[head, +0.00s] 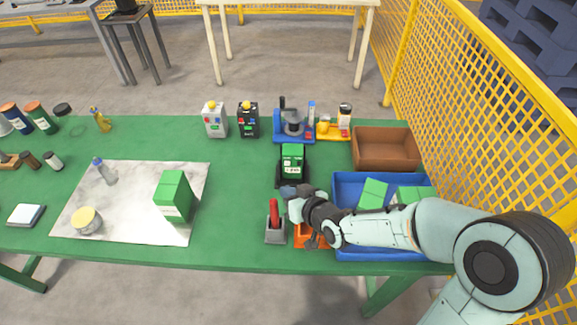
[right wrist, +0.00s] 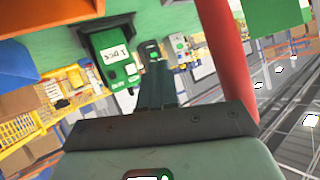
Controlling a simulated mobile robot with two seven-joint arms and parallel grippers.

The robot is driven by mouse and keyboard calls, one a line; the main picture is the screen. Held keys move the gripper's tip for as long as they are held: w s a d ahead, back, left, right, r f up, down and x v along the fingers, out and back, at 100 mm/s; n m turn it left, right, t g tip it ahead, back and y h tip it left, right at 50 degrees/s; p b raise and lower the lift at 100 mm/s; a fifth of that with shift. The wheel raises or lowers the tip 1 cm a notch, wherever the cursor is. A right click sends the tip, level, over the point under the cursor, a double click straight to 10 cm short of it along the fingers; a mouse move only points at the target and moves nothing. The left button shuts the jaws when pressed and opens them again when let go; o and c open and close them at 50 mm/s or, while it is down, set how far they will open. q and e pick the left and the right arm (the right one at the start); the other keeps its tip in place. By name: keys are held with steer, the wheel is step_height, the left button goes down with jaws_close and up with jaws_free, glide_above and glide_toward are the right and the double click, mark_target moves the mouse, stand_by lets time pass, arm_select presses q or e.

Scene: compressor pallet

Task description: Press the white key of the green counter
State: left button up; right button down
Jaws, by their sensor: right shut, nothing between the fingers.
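The green counter (head: 292,158) stands on the green table near its middle, a green body in a black base. My left gripper is not in view.
A red-handled lever (head: 274,212) stands close left of my right gripper. A blue crate (head: 348,180) with green boxes lies under my right arm, a brown bin (head: 386,147) behind it. A green carton (head: 173,195) sits on the pale mat (head: 130,172). Two button boxes stand behind.

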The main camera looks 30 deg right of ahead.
mark_target(287, 163)
steer(key=shift+s+a+f+b, duration=0.2)
steer(key=shift+s+f+b, duration=0.15)
steer(key=shift+f, duration=0.2)
steer(key=shift+s+a+f+b, duration=0.2)
steer(key=shift+f+b, duration=0.15)
steer(key=shift+f, duration=0.15)
steer(key=shift+w+d+f, duration=0.15)
steer(key=shift+w+f, duration=0.05)
steer(key=shift+f, duration=0.15)
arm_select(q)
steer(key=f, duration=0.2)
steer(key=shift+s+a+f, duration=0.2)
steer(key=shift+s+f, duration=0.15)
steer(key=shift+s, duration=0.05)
arm_select(e)
steer(key=shift+r, duration=0.1)
